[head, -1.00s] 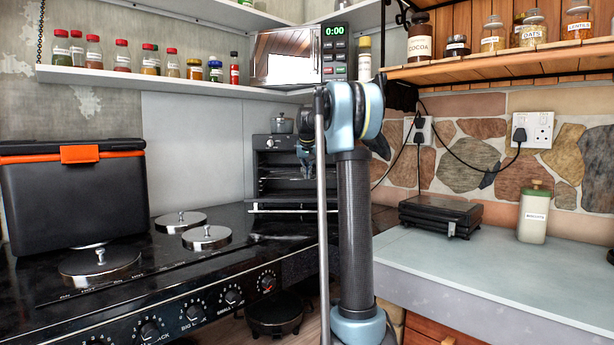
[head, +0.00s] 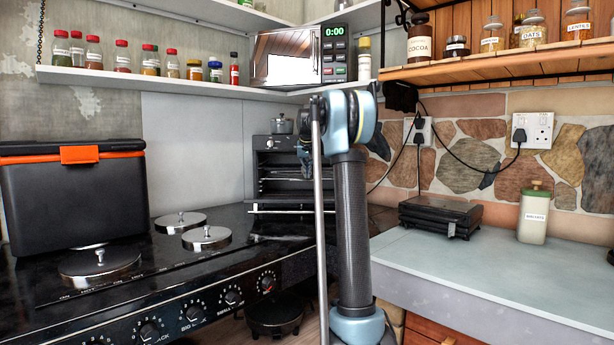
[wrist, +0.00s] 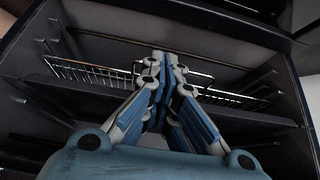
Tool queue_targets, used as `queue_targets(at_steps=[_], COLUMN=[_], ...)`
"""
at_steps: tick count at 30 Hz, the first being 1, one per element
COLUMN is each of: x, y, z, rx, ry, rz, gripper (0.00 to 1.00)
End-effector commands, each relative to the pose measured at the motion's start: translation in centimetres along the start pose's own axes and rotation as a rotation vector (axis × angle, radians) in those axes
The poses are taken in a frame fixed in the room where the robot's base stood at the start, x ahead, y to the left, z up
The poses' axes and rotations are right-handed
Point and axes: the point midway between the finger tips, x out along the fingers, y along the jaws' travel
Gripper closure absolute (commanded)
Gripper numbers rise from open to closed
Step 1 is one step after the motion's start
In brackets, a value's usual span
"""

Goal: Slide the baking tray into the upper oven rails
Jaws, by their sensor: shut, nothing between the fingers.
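The small black oven (head: 267,161) stands open in the back corner, its door lowered at the front. Its inside also fills the wrist view, with side rails (wrist: 48,110) along the left wall. A wire rack (wrist: 95,73) spans the inside behind my fingers. A dark flat panel with a straight front edge (wrist: 265,115) lies at the rack's level; I cannot tell whether it is the baking tray. My gripper (wrist: 168,58) is shut and empty, its fingertips in front of the rack; contact is unclear. In the head view my arm mostly hides the gripper.
A small pot (head: 282,125) sits on top of the oven. The black hob (head: 130,235) with metal lids lies in front and left, with a black cool box (head: 72,205) on it. A black grill (head: 440,216) stands on the right worktop, which is otherwise mostly clear.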

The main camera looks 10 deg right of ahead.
Motion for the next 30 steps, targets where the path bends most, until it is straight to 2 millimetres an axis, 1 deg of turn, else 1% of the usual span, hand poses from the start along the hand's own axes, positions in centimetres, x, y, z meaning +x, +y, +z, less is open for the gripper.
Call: queue_targets(at_steps=[9,11,16,19,24,30], x=[-0.2,-0.4,-1.3,-3.3,-6.6,-9.7], y=[0.0,-0.1,-0.4,-0.5,0.0,0.2], z=[0.3,0.7,2.5,2.5,2.4,2.4], rx=[0.0,0.0,-0.001,-0.002,0.002,0.003], ry=[0.0,0.0,-0.001,-0.001,-0.001,-0.001], rz=[0.0,0.0,-0.001,-0.002,0.001,0.002], gripper=[1.0,1.0,1.0,1.0,1.0,1.0])
